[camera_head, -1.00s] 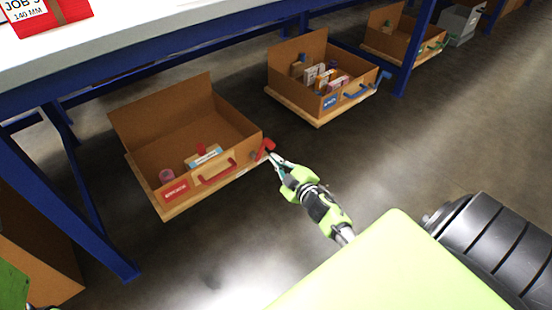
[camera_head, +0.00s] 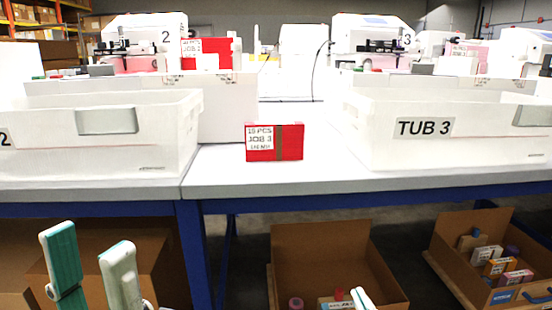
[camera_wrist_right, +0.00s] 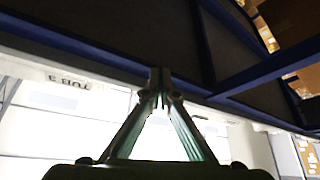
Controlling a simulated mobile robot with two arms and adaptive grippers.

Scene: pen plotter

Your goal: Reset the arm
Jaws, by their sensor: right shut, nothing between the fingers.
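My left gripper (camera_head: 88,238) shows at the lower left of the head view. Its two green-and-white fingers point up and stand apart, with nothing between them. My right gripper (camera_head: 362,298) shows only as a pale tip at the bottom edge, in front of an open brown drawer box (camera_head: 320,240). In the right wrist view the right gripper's fingertips (camera_wrist_right: 159,82) meet, with nothing held. The wrist picture is upside down and shows the table edge and the TUB 3 label beyond the fingers.
A white table (camera_head: 260,177) on blue legs spans the view. On it are the white TUB 3 (camera_head: 400,153), another white tub (camera_head: 60,158) and a red JOB 3 box (camera_head: 290,142). Below, another open drawer box (camera_head: 450,262) holds small packs. White machines stand behind.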

